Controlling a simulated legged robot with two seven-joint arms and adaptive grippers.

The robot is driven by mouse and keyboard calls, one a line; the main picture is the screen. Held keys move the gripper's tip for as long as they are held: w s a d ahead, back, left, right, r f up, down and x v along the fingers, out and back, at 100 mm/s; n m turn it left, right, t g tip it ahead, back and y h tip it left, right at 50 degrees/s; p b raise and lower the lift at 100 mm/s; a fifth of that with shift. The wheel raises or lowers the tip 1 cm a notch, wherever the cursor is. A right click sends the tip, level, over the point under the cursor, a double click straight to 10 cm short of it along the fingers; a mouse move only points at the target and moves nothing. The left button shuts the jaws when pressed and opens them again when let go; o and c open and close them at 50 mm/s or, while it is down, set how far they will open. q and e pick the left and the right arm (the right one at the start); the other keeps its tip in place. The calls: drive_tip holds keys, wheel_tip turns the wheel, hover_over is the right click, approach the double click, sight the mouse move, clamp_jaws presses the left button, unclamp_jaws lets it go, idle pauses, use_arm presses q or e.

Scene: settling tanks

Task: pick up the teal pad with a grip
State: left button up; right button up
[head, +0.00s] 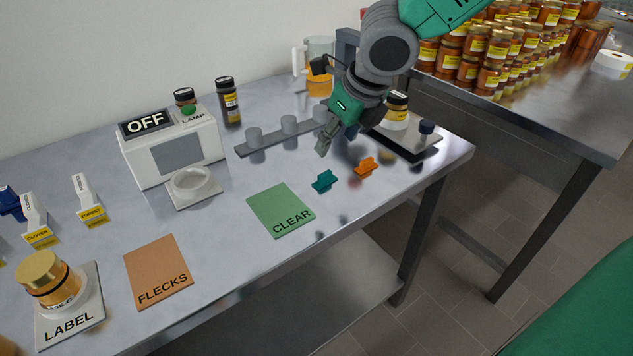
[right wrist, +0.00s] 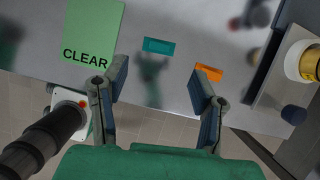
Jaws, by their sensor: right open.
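The teal pad with a grip (head: 324,181) lies on the steel table near its front edge, just right of the green CLEAR mat. In the right wrist view the teal pad (right wrist: 159,46) lies beyond the fingertips, roughly between their lines. My right gripper (head: 336,138) hangs above the table, behind the pad, apart from it. In the right wrist view the right gripper (right wrist: 157,84) has its two fingers spread with nothing between them. My left gripper is in neither view.
An orange pad (head: 365,167) lies close right of the teal one. The CLEAR mat (head: 281,211) is to its left. A grey rail with pegs (head: 268,139) stands behind. A dark tray (head: 412,146) with a jar (head: 396,112) is at the right end. Bare table lies around the pads.

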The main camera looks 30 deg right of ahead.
drive_tip(key=b, duration=0.2)
hover_over(325, 173)
drive_tip(key=s, duration=0.2)
drive_tip(key=f, duration=0.5)
drive_tip(key=shift+w+a, duration=0.25)
drive_tip(key=shift+a, duration=0.15)
drive_tip(key=shift+w+f, duration=0.15)
drive_tip(key=shift+f, duration=0.05)
drive_tip(key=shift+d+f, duration=0.3)
drive_tip(key=shift+f, duration=0.1)
drive_tip(key=b+x, duration=0.2)
drive_tip(key=x, duration=0.1)
drive_tip(key=b+x, duration=0.1)
drive_tip(key=shift+s+d+f, duration=0.25)
drive_tip(key=shift+d+f, duration=0.1)
drive_tip(key=shift+f, duration=0.1)
drive_tip(key=shift+w+a+f, duration=0.1)
drive_tip(key=shift+a, duration=0.15)
drive_tip(key=c, duration=0.6)
